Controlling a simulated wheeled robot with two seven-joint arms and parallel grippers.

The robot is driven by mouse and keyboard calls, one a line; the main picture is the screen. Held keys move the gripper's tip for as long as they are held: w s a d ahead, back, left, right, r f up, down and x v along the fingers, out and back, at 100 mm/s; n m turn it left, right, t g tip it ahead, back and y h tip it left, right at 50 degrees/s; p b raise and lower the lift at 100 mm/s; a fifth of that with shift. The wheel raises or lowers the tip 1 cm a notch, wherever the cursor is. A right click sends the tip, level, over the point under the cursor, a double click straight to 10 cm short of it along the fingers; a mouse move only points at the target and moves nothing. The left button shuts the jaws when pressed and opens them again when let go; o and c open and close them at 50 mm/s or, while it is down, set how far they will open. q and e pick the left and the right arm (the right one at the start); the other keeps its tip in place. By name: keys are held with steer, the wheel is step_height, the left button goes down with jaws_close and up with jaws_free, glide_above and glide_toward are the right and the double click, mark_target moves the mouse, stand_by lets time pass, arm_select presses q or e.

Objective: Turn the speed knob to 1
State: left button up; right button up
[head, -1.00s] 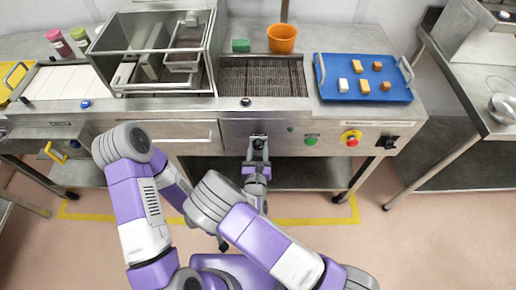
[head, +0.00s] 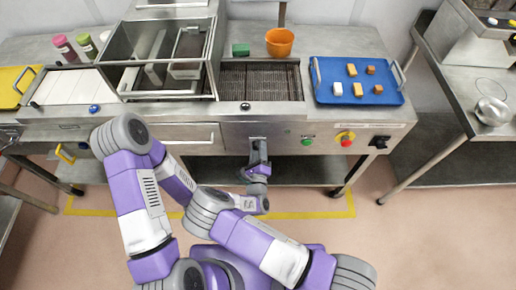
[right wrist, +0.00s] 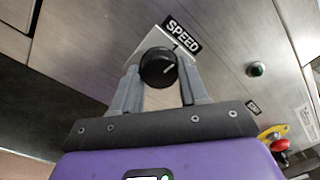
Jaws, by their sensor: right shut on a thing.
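The black round speed knob (right wrist: 158,67) sits on a pale plate under the SPEED label (right wrist: 182,33) in the right wrist view. Its white line points up and to the right in that view, roughly toward a small dark mark on the plate. My right gripper (right wrist: 159,74) has one finger on each side of the knob and is shut on it. In the head view my right gripper (head: 258,146) is at the machine's front panel and hides the knob. My left gripper does not show; only my left arm is seen.
Right of the knob on the panel are a green button (head: 307,142) and a red stop button (head: 346,141) on yellow. Above stand a wire conveyor (head: 262,80), an orange pot (head: 280,41) and a blue tray (head: 350,100) with several small blocks.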

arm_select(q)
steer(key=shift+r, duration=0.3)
arm_select(e)
steer(key=shift+n, duration=0.7)
steer(key=o, duration=1.1)
steer(key=shift+c, duration=0.2)
